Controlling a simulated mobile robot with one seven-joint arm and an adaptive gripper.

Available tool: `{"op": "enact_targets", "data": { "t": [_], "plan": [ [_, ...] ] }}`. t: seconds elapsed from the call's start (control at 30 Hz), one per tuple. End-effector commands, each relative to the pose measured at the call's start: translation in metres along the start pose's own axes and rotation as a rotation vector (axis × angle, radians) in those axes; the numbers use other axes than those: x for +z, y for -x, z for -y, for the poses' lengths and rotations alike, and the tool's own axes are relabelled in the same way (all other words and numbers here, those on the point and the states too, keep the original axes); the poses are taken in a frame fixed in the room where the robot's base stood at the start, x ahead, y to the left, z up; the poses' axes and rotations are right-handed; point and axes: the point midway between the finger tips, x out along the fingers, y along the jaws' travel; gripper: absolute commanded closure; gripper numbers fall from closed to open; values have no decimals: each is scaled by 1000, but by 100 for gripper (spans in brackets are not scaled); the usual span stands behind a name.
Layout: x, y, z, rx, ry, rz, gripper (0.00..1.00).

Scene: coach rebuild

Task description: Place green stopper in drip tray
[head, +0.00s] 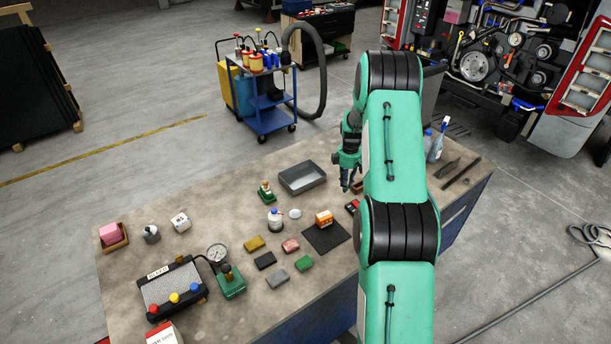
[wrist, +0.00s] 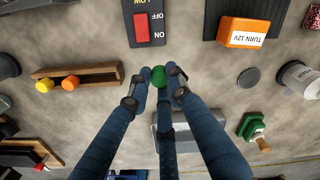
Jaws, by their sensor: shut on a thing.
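My gripper (head: 346,184) hangs over the right part of the workbench, just right of the drip tray. In the wrist view, my gripper's fingertips (wrist: 158,84) are shut on the green stopper (wrist: 159,76), a small round green piece. The stopper cannot be made out in the head view. The drip tray (head: 302,177) is a shallow, grey, empty rectangular tray near the back edge of the bench. It also shows in the wrist view (wrist: 182,130), partly hidden behind my fingers. A wooden rack (wrist: 92,70) holds a yellow and an orange stopper; my arm mostly hides it in the head view.
A white bottle (head: 275,220), an orange box (head: 324,218) on a dark mat and a red-switch box (wrist: 142,25) are near. Spray bottles (head: 436,142) stand at the right.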

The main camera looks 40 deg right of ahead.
Motion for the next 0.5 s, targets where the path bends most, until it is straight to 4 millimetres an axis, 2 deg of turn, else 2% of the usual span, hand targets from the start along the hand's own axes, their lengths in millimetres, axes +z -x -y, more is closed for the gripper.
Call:
{"op": "enact_targets", "data": {
  "t": [0.03,0.3,0.5],
  "plan": [
    [-21,1,-7,1,5,0,92],
    [-129,14,-31,0,-1,1,92],
    [-196,22,-35,-1,-5,2,92]
  ]
}}
